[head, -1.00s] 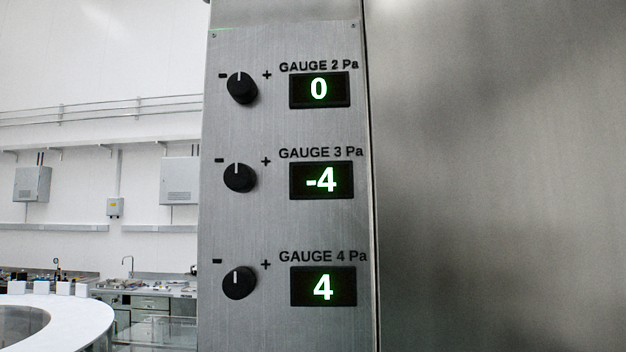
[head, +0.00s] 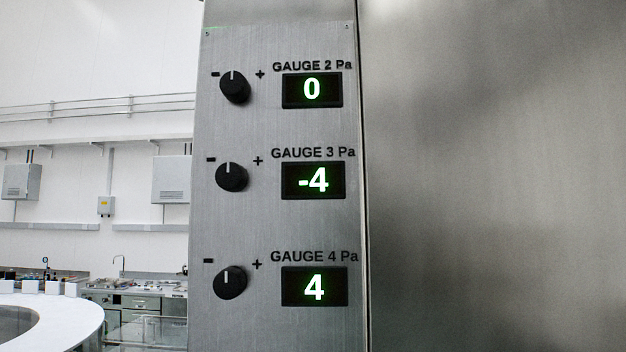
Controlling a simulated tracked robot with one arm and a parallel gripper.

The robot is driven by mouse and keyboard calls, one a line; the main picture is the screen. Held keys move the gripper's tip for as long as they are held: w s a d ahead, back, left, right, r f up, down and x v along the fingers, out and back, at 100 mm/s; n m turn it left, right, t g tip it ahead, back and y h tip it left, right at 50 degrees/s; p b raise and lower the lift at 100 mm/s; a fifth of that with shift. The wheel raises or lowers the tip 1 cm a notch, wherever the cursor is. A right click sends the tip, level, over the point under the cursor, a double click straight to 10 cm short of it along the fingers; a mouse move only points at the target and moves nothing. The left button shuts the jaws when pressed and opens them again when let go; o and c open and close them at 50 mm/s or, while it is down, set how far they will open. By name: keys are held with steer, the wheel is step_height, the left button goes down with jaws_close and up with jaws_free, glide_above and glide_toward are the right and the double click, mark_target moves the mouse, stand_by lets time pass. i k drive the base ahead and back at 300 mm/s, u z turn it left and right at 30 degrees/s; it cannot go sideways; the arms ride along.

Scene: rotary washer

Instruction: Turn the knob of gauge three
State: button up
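The black round knob of gauge three (head: 232,177) sits on the metal panel (head: 270,222), in the middle of a column of three knobs. Its white mark points about straight up, between a minus sign at left and a plus sign at right. The gauge three display (head: 313,181), right of the knob, reads -4 in green. My gripper is not in view, and nothing touches the knob.
The gauge two knob (head: 235,87) is above, its display (head: 312,90) reading 0. The gauge four knob (head: 230,282) is below, its display (head: 314,287) reading 4. A plain metal surface (head: 490,180) fills the right. A white curved counter (head: 80,318) is at lower left.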

mark_target(230, 177)
steer(key=u, duration=0.3)
steer(key=k, duration=0.55)
steer(key=u, duration=0.8)
steer(key=i, duration=1)
steer(key=z, duration=0.05)
